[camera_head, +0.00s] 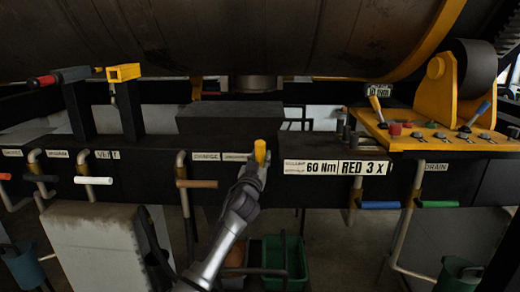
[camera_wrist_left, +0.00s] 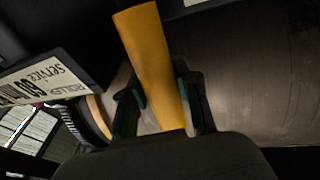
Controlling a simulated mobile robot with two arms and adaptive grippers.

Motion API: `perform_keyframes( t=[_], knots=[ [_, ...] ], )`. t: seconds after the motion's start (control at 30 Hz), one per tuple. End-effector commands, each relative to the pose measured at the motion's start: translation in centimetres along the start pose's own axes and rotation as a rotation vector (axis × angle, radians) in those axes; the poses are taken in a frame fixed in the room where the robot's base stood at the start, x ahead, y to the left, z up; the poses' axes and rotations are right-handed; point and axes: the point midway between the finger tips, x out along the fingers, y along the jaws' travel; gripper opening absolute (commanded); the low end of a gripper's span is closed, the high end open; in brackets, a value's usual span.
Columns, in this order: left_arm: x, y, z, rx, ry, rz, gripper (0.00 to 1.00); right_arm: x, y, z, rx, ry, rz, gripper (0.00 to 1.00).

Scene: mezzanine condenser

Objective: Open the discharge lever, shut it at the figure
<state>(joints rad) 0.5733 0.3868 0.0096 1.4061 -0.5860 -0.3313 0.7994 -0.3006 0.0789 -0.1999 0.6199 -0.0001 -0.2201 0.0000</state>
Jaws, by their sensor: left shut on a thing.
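My left gripper (camera_head: 256,172) is shut on a yellow handle (camera_head: 260,151) at the front of the dark beam. The handle stands nearly upright in the head view. In the left wrist view, the yellow handle (camera_wrist_left: 150,55) runs between the two dark fingers of my left gripper (camera_wrist_left: 165,110). The lever's stem is hidden by my gripper. My right gripper is not in view.
Pipe levers line the beam: a white handle (camera_head: 93,180) and brown handle (camera_head: 197,184) to the left, blue (camera_head: 380,205) and green (camera_head: 438,204) to the right. A green bin (camera_head: 297,266) stands below. A yellow control panel (camera_head: 432,140) is at right; a large drum (camera_head: 210,38) hangs above.

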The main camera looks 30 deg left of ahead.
Motion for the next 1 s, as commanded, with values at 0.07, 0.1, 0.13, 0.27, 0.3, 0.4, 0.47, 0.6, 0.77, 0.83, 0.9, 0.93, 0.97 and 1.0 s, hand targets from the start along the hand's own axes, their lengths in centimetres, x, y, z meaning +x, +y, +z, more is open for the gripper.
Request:
perform_keyframes(
  t=[0.07, 0.1, 0.13, 0.27, 0.3, 0.4, 0.47, 0.6, 0.77, 0.83, 0.9, 0.93, 0.97, 1.0],
  knots=[
    [1.2, -0.3, -1.1, -0.009, -0.042, -0.001, 0.00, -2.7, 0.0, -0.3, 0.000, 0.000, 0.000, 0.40],
    [1.6, -0.4, -1.1, -0.013, -0.064, -0.002, 0.00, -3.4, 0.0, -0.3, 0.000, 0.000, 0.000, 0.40],
    [2.0, -0.5, -1.1, -0.017, -0.080, -0.002, 0.00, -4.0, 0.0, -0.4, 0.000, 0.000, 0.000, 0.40],
    [3.6, -0.7, -0.9, -0.032, -0.154, -0.001, 0.00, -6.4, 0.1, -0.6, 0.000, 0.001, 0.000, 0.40],
    [4.0, -0.8, -0.7, -0.035, -0.176, -0.001, 0.00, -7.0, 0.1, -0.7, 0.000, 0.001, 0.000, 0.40],
    [4.9, -1.0, -0.3, -0.044, -0.222, 0.000, 0.00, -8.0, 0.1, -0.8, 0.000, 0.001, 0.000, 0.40],
    [5.3, -1.1, 0.0, -0.049, -0.240, 0.000, 0.00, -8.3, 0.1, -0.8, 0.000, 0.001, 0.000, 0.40],
    [5.5, -1.2, 0.4, -0.052, -0.258, 0.000, 0.00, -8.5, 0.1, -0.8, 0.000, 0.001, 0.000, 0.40],
    [5.5, -1.2, 0.4, -0.052, -0.256, 0.000, 0.00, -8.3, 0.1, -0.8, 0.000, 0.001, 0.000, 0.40],
    [5.5, -1.2, 0.4, -0.053, -0.255, 0.000, 0.00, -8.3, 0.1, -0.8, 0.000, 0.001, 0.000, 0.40],
    [5.5, -1.2, 0.3, -0.053, -0.255, 0.000, 0.38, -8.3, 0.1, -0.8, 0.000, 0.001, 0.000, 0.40],
    [5.5, -1.2, 0.3, -0.053, -0.254, 0.000, 0.43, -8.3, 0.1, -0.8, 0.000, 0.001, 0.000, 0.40],
    [5.5, -1.2, 0.4, -0.053, -0.255, 0.000, 0.48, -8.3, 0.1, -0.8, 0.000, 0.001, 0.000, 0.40],
    [5.5, -1.2, 0.4, -0.053, -0.255, 0.000, 0.55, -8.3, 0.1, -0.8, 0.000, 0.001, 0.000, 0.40]
  ],
)
